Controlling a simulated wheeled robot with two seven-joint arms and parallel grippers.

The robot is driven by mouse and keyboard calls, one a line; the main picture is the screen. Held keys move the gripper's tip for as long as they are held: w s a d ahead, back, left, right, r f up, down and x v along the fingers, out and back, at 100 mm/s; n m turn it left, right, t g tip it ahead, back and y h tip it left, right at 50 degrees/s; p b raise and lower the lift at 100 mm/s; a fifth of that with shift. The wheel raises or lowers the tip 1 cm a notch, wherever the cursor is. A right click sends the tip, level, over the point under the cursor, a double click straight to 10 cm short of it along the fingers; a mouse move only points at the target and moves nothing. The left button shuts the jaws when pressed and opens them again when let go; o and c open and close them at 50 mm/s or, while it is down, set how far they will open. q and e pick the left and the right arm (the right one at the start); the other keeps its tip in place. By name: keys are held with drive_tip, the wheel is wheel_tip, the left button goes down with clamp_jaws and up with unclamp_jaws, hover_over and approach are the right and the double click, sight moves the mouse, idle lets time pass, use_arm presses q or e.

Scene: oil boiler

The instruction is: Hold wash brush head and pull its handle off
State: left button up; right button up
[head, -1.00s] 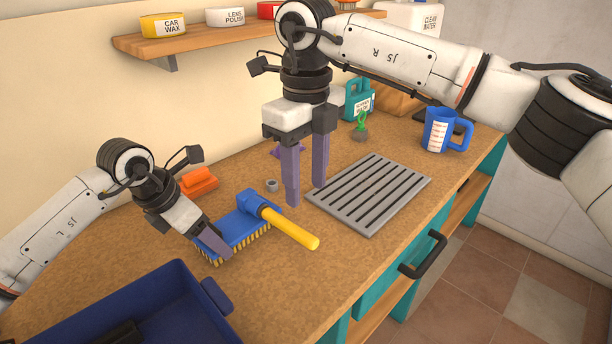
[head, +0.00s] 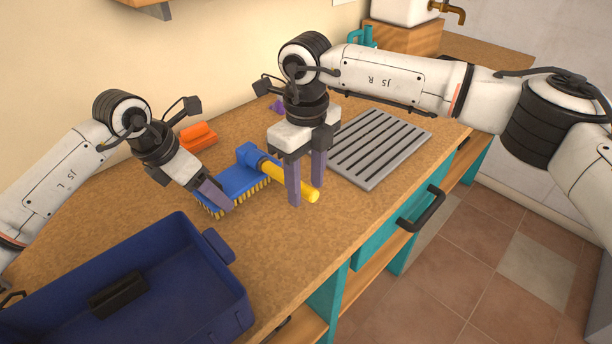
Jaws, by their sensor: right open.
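The wash brush lies on the wooden worktop, with a blue head (head: 236,181) and yellow bristles facing down. Its yellow handle (head: 275,176) runs from the blue socket toward the lower right. My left gripper (head: 213,194) is at the left end of the head and looks shut on it; one finger shows on the near side and the other is hidden. My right gripper (head: 306,190) points down, open, at the handle's outer half. One finger crosses in front of the handle and the other is on its far side; contact cannot be told.
A dark blue bin (head: 190,285) stands at the front left. A grey slotted grate (head: 378,148) lies right of the brush. An orange object (head: 198,136) sits near the wall. A black drawer handle (head: 421,210) juts from the worktop's front. Bare worktop lies between bin and brush.

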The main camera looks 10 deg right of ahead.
clamp_jaws()
drive_tip(key=shift+s+d, duration=0.9)
drive_tip(key=shift+s, duration=0.2)
drive_tip(key=shift+s+d, duration=0.85)
drive_tip(key=shift+s, duration=0.2)
use_arm(q)
drive_tip(key=o, duration=1.3)
drive_tip(key=shift+c, duration=0.2)
